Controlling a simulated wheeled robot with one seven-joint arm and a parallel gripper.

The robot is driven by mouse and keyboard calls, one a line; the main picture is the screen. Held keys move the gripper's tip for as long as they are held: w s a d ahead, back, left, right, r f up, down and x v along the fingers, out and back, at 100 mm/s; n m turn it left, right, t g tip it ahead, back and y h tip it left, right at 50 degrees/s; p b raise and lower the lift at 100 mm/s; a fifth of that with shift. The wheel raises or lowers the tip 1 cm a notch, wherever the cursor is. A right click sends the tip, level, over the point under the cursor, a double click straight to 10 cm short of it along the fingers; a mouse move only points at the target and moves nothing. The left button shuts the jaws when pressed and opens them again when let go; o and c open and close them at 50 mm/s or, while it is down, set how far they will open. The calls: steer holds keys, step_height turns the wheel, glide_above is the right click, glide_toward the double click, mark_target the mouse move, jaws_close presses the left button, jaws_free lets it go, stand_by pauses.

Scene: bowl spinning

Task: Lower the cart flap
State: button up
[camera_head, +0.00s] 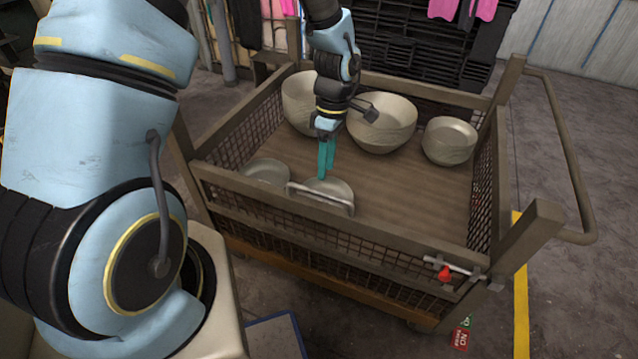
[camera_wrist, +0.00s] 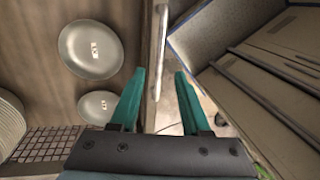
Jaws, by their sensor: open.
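The cart flap (camera_head: 330,235) is the mesh front side of the wooden-floored cart, standing upright. A pale metal handle (camera_head: 320,199) sits along its top rail. A red-knobbed latch (camera_head: 445,273) is at the flap's right end. My gripper (camera_head: 325,174) points down just above and behind the handle in the head view, with teal fingers open. In the wrist view the handle (camera_wrist: 160,50) shows between the open fingertips of my gripper (camera_wrist: 160,74). I cannot tell how far below the fingertips it lies. Nothing is gripped.
Stacked bowls (camera_head: 382,123) stand at the back of the cart, with another stack (camera_head: 449,140) at the right. Two shallow dishes lie near the flap, one at the left (camera_head: 265,171). A push bar (camera_head: 570,160) juts from the cart's right side. Floor right of the cart is clear.

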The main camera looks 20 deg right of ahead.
steer(key=f, duration=0.4)
steer(key=s+f, duration=0.1)
steer(key=f, duration=0.1)
steer(key=shift+a+f+p, duration=0.25)
steer(key=shift+a+p, duration=0.1)
steer(key=shift+a, duration=0.05)
jaws_close()
stand_by(1.0)
